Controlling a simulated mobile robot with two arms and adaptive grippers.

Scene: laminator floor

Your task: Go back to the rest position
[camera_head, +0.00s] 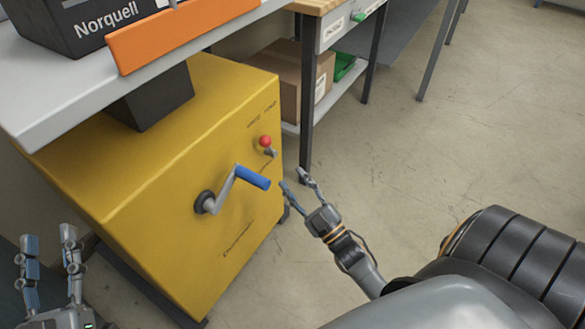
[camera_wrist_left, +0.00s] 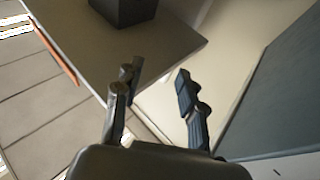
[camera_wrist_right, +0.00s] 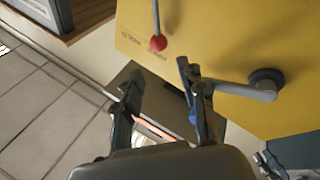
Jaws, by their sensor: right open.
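My left gripper (camera_head: 48,262) is at the lower left of the head view, left of the yellow machine, with its fingers apart and nothing between them; they also show apart in the left wrist view (camera_wrist_left: 155,85). My right gripper (camera_head: 292,178) is open and empty, just right of the blue-handled crank (camera_head: 252,177) on the yellow cabinet (camera_head: 165,175). In the right wrist view the right fingers (camera_wrist_right: 160,80) are apart. The crank arm (camera_wrist_right: 240,88) shows beside the right finger there, its blue handle mostly hidden behind it. I cannot tell whether they touch.
A red-knobbed lever (camera_head: 265,142) sits above the crank. A grey tabletop (camera_head: 60,95) with an orange strip (camera_head: 180,32) and a black Norquell box (camera_head: 85,22) overhangs the cabinet. A bench shelf holds a cardboard box (camera_head: 290,80) and a green bin (camera_head: 343,66). Floor at right is clear.

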